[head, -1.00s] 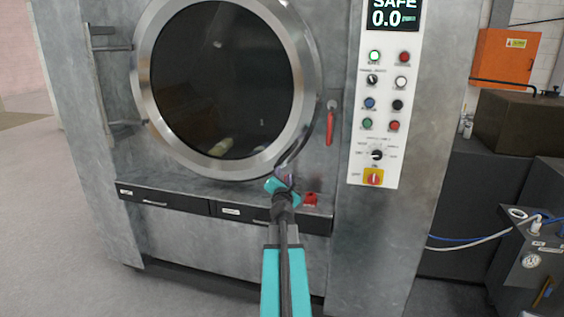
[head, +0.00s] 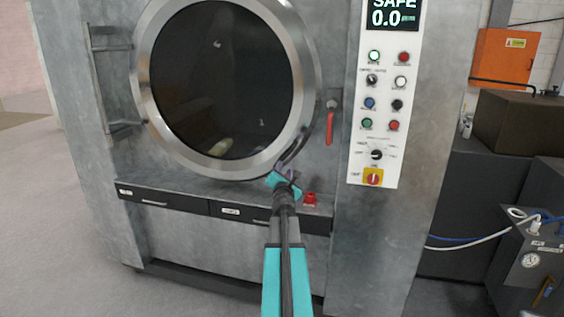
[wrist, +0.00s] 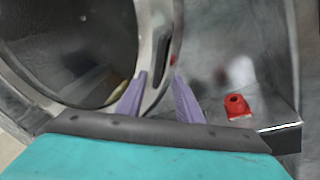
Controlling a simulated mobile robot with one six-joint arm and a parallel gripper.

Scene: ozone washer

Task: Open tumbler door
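The tumbler door (head: 228,168) is round, with a wide metal rim and dark glass, and looks closed. A dark curved handle (head: 296,152) runs along its lower right rim. My gripper (head: 285,176) is just below the handle's lower end. In the wrist view, the purple fingers of my gripper (wrist: 160,80) are spread apart. The rim and handle area (wrist: 157,52) lies ahead between the fingertips; I cannot tell whether they touch it. The door glass (wrist: 75,50) fills the upper left there.
A red lever (head: 330,128) hangs right of the door. A red button (head: 310,199) sits on the ledge (head: 200,187) below, also in the wrist view (wrist: 236,104). A control panel (head: 385,95) reads SAFE 0.0. Open floor (head: 60,230) lies left.

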